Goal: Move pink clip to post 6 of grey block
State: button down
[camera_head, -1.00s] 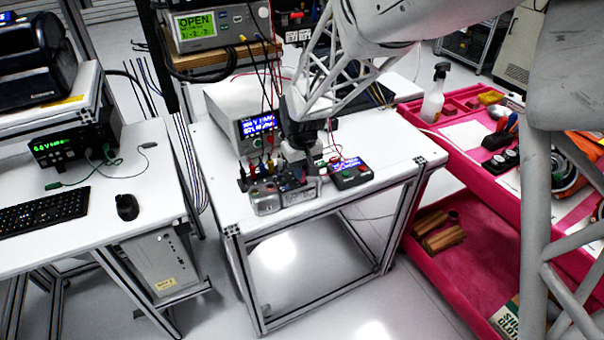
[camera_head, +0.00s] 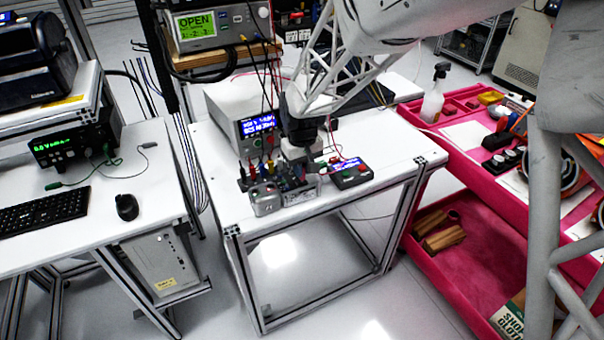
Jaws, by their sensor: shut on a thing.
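The grey block (camera_head: 267,203) sits near the front left of the middle white table. Several small coloured clips stand on and behind its top, too small to tell their posts apart. My gripper (camera_head: 302,171) points down just over the block's right part, in front of the power supply. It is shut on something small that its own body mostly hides. I cannot make out the pink clip for sure, nor whether the held thing touches a post.
A dark box with a blue display (camera_head: 350,172) lies right of the block, with thin leads near it. A bench instrument (camera_head: 247,118) stands behind. Black clips and cables crowd the block's left. The table's front right is clear.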

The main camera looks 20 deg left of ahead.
jog(key=shift+r, duration=2.1)
jog(key=shift+w, duration=0.1)
jog(key=n, duration=0.1)
jog(key=w+a+n, duration=0.1)
jog(key=n, duration=0.1)
jog(key=w+a+n, duration=0.1)
jog(key=shift+w+f, duration=0.25)
jog(key=shift+f, duration=0.1)
jog(key=w+a+f+n, duration=0.2)
jog(key=w+a+n, duration=0.4)
jog(key=n, duration=0.8)
jog(key=shift+w+f, duration=0.25)
jog(key=shift+w, duration=0.6)
jog(key=shift+f, duration=0.25)
